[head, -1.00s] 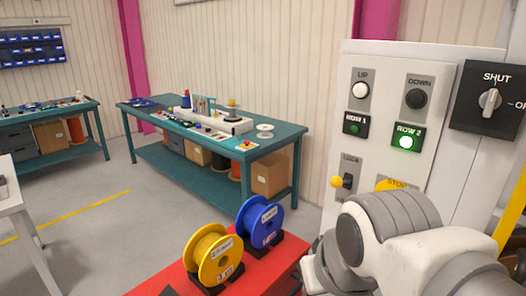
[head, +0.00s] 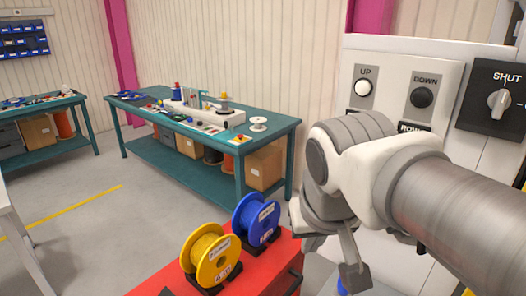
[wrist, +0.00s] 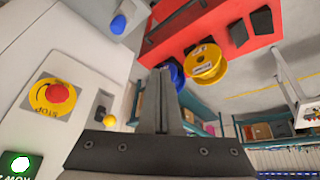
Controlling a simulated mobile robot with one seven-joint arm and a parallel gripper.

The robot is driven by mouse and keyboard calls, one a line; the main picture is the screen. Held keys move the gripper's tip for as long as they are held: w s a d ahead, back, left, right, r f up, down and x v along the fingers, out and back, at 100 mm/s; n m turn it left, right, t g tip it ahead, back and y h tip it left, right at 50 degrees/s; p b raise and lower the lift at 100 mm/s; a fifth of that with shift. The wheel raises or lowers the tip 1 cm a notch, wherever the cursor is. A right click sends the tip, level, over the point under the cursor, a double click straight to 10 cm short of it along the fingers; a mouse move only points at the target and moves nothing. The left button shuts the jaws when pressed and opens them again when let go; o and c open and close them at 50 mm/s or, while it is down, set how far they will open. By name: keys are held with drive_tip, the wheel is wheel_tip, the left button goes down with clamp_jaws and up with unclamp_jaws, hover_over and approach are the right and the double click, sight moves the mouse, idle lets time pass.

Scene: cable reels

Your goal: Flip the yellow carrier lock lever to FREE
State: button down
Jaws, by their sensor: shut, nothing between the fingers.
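The yellow carrier lock lever (wrist: 109,120) shows in the wrist view as a yellow ball on a dark switch, on the pale panel to the left of my fingers. Which way it is set is hard to tell here. In the head view my arm hides it now. My gripper (wrist: 161,72) is shut and empty; its fingers point past the lever, and a gap shows between them and the ball. In the head view the gripper (head: 352,272) hangs below my wrist, in front of the panel's lower part.
The panel holds a red STOP button (wrist: 57,93), a lit green ROW light (wrist: 20,164), UP (head: 363,87) and DOWN (head: 422,97) buttons and a SHUT knob (head: 499,101). A yellow reel (head: 211,254) and blue reel (head: 257,219) stand on a red surface left of my gripper.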

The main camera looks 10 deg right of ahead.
drive_tip(key=w+d+r+m+g+h+p, duration=0.1)
drive_tip(key=w+d+r+m+h+p, duration=0.1)
drive_tip(key=w+r, duration=0.5)
drive_tip(key=w+d+r+m+g+h+p, duration=0.1)
drive_tip(key=w+d+r+m+h+p, duration=0.2)
drive_tip(key=w+r, duration=0.4)
wheel_tip(320, 180, up, 3)
drive_tip(key=d+m, duration=0.1)
drive_tip(key=m, duration=0.1)
drive_tip(key=shift+d+f+m, duration=0.2)
drive_tip(key=shift+m, duration=0.2)
drive_tip(key=x, duration=0.4)
drive_tip(key=s+x, duration=0.1)
drive_tip(key=x, duration=0.3)
drive_tip(key=a+f+p+x, duration=0.1)
drive_tip(key=x, duration=0.3)
drive_tip(key=shift+s+a+f, duration=0.1)
drive_tip(key=shift+s, duration=0.2)
drive_tip(key=shift+s+f, duration=0.1)
drive_tip(key=shift+f, duration=0.4)
drive_tip(key=shift+a+f+b, duration=0.1)
drive_tip(key=shift+f+b, duration=0.1)
drive_tip(key=shift+b, duration=0.25)
drive_tip(key=shift+s+a+b, duration=0.1)
drive_tip(key=shift+b, duration=0.55)
